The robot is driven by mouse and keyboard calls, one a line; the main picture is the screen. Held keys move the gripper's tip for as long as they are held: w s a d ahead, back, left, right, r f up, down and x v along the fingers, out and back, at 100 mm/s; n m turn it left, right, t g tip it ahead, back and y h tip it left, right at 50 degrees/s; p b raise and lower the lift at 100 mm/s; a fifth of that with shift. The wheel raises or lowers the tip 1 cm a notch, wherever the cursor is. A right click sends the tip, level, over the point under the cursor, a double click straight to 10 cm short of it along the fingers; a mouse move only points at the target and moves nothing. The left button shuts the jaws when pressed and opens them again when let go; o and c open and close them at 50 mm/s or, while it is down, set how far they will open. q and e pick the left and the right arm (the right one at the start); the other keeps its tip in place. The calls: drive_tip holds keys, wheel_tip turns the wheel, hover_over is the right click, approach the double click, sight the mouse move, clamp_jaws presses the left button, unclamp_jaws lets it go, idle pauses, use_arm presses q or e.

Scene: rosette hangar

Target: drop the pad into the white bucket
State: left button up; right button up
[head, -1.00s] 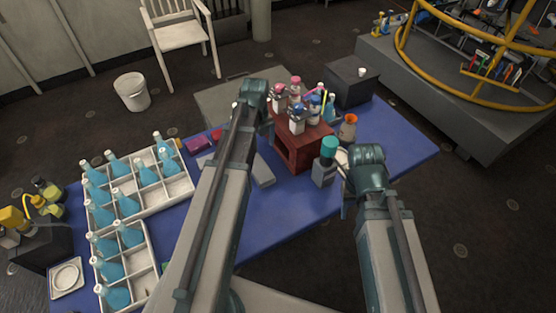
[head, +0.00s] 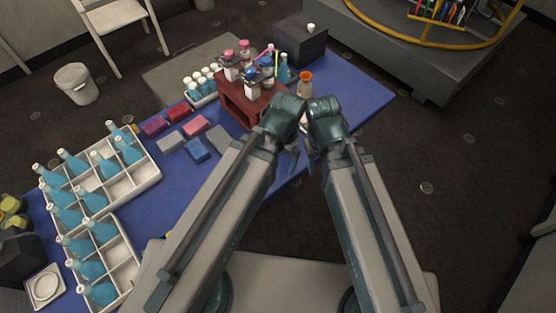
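Several small pads lie on the blue table top: a purple one (head: 155,126), a red one (head: 180,112), a pink one (head: 195,126), a blue one (head: 196,150) and grey ones (head: 171,144) (head: 219,138). I cannot tell which is the task's pad. The white bucket (head: 76,84) stands upright on the floor at the upper left, beyond the table. My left gripper (head: 293,157) and my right gripper (head: 309,152) are close together near the table's front edge, right of the pads. Their wrists hide most of the fingers and anything between them.
A white divided crate (head: 146,177) with blue bottles fills the table's left part. A dark red box stand (head: 236,107) with bottles and an orange-topped bottle (head: 305,84) stand behind my grippers. The table's right end is clear.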

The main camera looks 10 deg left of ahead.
use_arm(q)
drive_tip(key=n+h+b, duration=0.1)
drive_tip(key=n+b, duration=0.8)
drive_tip(key=n, duration=0.5)
hover_over(222, 139)
wheel_tip(222, 139, down, 9)
drive_tip(key=shift+s+a+r, duration=0.15)
wheel_tip(222, 139, down, 5)
drive_tip(key=b, duration=0.5)
drive_tip(key=shift+f, duration=0.2)
drive_tip(key=shift+r, duration=0.1)
drive_tip(key=shift+c, duration=0.3)
